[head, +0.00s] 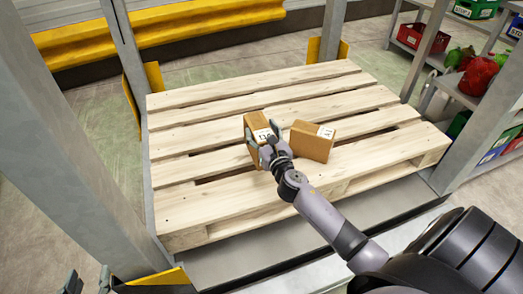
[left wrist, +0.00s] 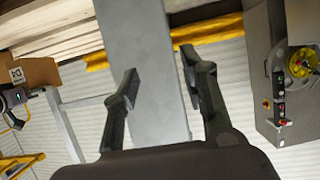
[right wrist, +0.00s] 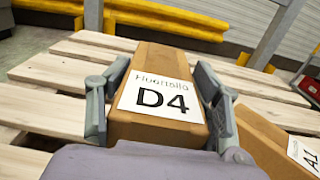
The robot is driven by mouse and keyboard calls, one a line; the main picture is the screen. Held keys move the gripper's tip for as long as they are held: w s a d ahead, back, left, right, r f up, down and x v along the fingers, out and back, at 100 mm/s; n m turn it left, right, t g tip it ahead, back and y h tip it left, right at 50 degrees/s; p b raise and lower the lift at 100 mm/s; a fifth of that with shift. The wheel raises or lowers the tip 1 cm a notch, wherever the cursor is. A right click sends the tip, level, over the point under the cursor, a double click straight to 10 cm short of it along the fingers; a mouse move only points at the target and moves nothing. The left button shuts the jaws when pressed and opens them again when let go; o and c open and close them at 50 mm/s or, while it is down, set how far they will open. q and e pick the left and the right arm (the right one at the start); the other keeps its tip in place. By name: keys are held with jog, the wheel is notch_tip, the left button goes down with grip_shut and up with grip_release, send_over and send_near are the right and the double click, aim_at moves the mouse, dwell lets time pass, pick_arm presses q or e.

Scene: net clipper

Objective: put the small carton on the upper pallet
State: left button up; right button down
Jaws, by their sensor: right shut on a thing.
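A small brown carton (head: 255,123) with a white label is at the middle of the wooden pallet (head: 190,207). My right gripper (head: 264,139) is shut on it, with a finger on each side. In the right wrist view this carton (right wrist: 160,125) reads "D4". Whether its base touches the slats is hidden. A second brown carton (head: 312,142) sits on the pallet just to the right; its label reads "A1" in the right wrist view (right wrist: 275,140). My left gripper (head: 88,281) is open and empty at the bottom left, off the pallet; its spread fingers show in the left wrist view (left wrist: 160,75).
Grey uprights (head: 75,150) stand around the pallet, with a metal beam along its front edge. Shelves with a red crate (head: 422,38) and green and red goods stand at right. Yellow rails (head: 190,22) run behind. The back and left slats are bare.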

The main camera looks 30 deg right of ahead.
pick_arm(q)
jog(key=r+t, duration=0.1)
jog(key=r, duration=0.1)
jog(key=w+d+r+t+h+b, duration=0.1)
jog(key=r+t, duration=0.1)
jog(key=r, duration=0.1)
jog(key=w+r+t, duration=0.1)
jog(key=r, duration=0.2)
jog(key=shift+w+d+t+h+b, duration=0.1)
jog(key=shift+d+t+h+b, duration=0.2)
jog(key=shift+d+b, duration=0.1)
pick_arm(e)
notch_tip(320, 180, down, 2)
jog(key=shift+f, duration=0.25)
pick_arm(q)
jog(key=shift+d+r+t, duration=0.1)
jog(key=shift+r+t, duration=0.5)
jog(key=shift+r, duration=0.2)
pick_arm(e)
jog(key=shift+f, duration=0.25)
notch_tip(320, 180, down, 3)
jog(key=b, duration=0.2)
jog(key=shift+f+b, duration=0.1)
jog(key=shift+b, duration=0.2)
pick_arm(q)
jog(key=s+r+t+h, duration=0.3)
jog(key=r+t, duration=0.3)
jog(key=r, duration=0.3)
jog(key=shift+s+r, duration=0.35)
jog(key=shift+s, duration=0.55)
